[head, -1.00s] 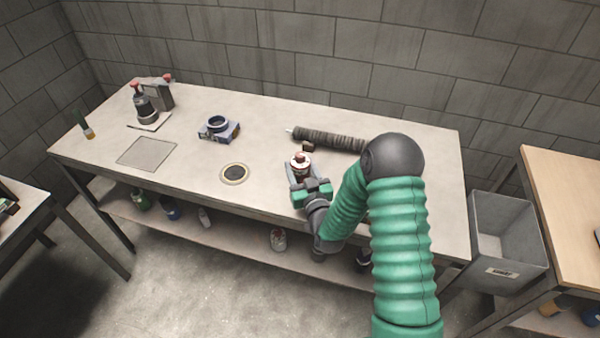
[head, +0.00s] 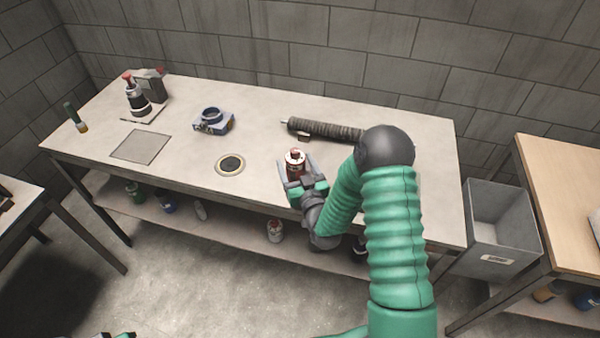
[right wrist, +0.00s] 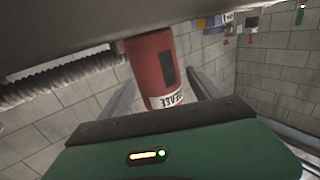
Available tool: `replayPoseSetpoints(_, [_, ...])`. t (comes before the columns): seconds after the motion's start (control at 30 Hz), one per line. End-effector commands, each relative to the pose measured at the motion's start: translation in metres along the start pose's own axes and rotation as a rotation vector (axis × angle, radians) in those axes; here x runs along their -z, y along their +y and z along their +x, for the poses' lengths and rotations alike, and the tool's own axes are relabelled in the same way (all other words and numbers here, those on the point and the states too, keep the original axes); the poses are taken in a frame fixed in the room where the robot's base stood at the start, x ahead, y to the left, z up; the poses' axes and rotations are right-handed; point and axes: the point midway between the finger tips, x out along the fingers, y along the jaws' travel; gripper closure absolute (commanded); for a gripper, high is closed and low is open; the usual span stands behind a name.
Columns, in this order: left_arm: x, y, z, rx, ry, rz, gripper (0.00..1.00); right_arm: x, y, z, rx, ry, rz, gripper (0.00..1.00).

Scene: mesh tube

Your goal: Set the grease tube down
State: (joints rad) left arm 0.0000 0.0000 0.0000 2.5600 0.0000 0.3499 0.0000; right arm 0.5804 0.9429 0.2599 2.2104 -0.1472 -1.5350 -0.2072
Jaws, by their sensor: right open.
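The grease tube (head: 295,162) is a red cylinder with a pale band and a small red top. It stands upright on the grey workbench (head: 256,196), near the front edge. My right gripper (head: 296,170) is open, its dark fingers reaching along either side of the tube. In the right wrist view the red tube (right wrist: 154,65) appears upside down between the spread fingers, with gaps beside it. The tube's lower part is partly hidden by the gripper in the head view. My left gripper's jaws are not visible.
A dark ribbed hose (head: 325,129) lies behind the tube, with a small dark block (head: 303,138) nearby. Left are a ringed disc (head: 230,164), a blue-grey fixture (head: 213,121), a square plate (head: 141,147) and a dark bottle (head: 137,100). A grey bin (head: 495,240) stands right.

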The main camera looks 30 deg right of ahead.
Motion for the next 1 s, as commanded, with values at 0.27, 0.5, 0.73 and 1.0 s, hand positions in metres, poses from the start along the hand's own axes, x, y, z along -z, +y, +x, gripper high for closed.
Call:
replayPoseSetpoints(0.27, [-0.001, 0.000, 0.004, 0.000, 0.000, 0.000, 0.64, -0.002, 0.000, -0.068, 0.001, -0.005, 0.000, 0.27])
replayPoseSetpoints(0.5, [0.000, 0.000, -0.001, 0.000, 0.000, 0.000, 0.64, 0.000, -0.001, -0.109, 0.001, -0.002, 0.001, 0.27])
replayPoseSetpoints(0.73, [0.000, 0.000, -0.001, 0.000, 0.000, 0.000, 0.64, 0.000, 0.000, -0.113, 0.000, 0.000, 0.000, 0.27])
replayPoseSetpoints(1.0, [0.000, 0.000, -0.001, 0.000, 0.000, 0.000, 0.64, 0.000, 0.000, -0.113, 0.000, 0.000, 0.000, 0.27])
